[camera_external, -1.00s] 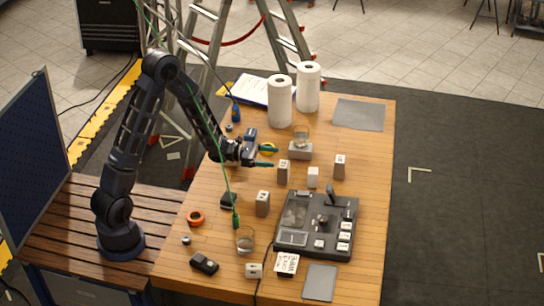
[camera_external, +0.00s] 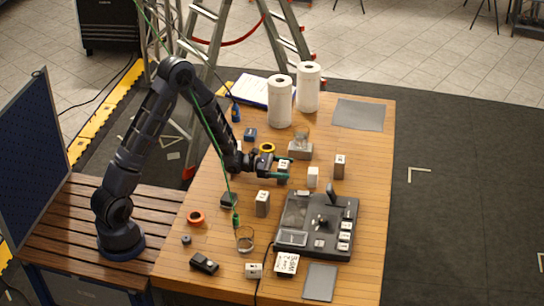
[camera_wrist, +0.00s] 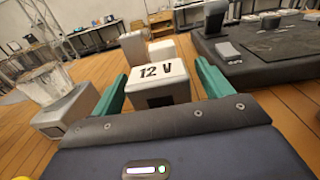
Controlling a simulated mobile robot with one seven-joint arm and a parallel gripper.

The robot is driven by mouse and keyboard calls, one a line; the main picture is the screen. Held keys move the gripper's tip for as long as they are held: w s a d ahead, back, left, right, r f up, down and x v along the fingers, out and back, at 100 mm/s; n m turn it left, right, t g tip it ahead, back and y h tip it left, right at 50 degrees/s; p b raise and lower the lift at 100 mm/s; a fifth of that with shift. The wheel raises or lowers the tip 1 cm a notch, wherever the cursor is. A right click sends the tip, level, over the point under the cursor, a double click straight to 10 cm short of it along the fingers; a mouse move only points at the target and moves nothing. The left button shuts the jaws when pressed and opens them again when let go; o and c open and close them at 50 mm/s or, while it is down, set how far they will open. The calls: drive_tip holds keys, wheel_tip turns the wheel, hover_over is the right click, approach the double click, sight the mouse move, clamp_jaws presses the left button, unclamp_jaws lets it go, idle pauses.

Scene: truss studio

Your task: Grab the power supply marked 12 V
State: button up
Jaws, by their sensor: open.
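The power supply (camera_wrist: 158,92) is a small grey box with a white top marked "12 V" in black. In the wrist view it stands between the two green fingers of my gripper (camera_wrist: 162,72), and gaps show on both sides of it. In the external view my gripper (camera_external: 285,167) is low over the table around the same power supply (camera_external: 284,166), which is partly hidden by the fingers. My gripper is open, and the box rests upright on the table.
A white box (camera_external: 313,178) and a brown-sided box (camera_external: 339,167) stand beyond. A glass (camera_external: 302,134) sits on a grey block (camera_external: 300,151) beside my gripper. A similar box (camera_external: 262,204) stands nearer. A dark console (camera_external: 293,205) lies to the front right.

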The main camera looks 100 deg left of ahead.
drive_tip(key=shift+w, duration=0.8)
drive_tip(key=shift+r, duration=0.1)
drive_tip(key=c, duration=1.3)
drive_tip(key=shift+o, duration=0.2)
